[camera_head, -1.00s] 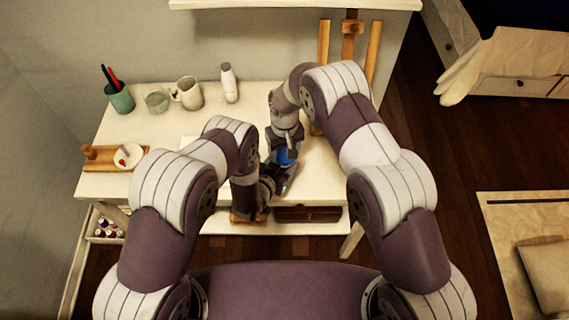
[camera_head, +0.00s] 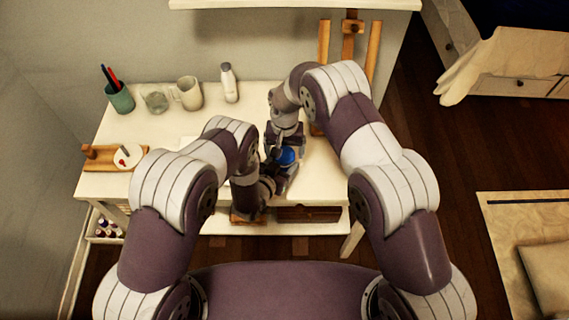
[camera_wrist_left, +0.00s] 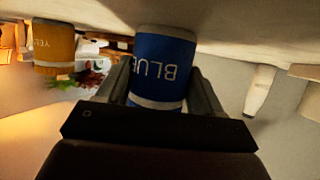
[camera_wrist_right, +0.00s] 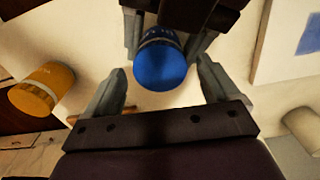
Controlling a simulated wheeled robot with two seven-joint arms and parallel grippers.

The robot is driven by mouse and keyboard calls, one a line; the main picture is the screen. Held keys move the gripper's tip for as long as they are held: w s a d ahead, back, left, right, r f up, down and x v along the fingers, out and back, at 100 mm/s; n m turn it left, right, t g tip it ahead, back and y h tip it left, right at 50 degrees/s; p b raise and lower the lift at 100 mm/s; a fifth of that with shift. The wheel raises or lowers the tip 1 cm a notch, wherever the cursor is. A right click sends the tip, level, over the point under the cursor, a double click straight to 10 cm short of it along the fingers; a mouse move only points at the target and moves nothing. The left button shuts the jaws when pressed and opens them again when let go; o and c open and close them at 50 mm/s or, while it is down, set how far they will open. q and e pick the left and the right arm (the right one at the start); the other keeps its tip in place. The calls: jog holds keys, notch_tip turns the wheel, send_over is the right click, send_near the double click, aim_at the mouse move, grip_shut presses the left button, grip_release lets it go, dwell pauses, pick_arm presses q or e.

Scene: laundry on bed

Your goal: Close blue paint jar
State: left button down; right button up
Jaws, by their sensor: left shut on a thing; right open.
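The blue paint jar (camera_head: 286,155) stands on the white table, partly hidden by my arms in the head view. In the left wrist view the jar (camera_wrist_left: 162,68) reads "BLUE" and sits between the fingers of my left gripper (camera_wrist_left: 163,95), which is shut on it. In the right wrist view a blue round top (camera_wrist_right: 160,66) shows on the jar. My right gripper (camera_wrist_right: 163,90) is open, its fingertips on either side of the blue top and apart from it. I cannot tell whether the blue top is fully seated.
A yellow paint jar (camera_wrist_left: 54,46) stands beside the blue one. A green cup with pens (camera_head: 120,98), a glass (camera_head: 155,101), a mug (camera_head: 189,93) and a white bottle (camera_head: 229,83) stand at the table's back. A wooden holder (camera_head: 100,155) lies at the left.

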notch_tip(320, 180, up, 4)
jog(key=shift+r, duration=0.1)
jog(key=shift+c, duration=0.3)
jog(key=shift+r, duration=0.15)
jog(key=shift+c, duration=1)
notch_tip(320, 180, up, 3)
jog(key=n, duration=0.5)
jog(key=shift+r, duration=0.1)
notch_tip(320, 180, down, 8)
jog(key=shift+f, duration=0.1)
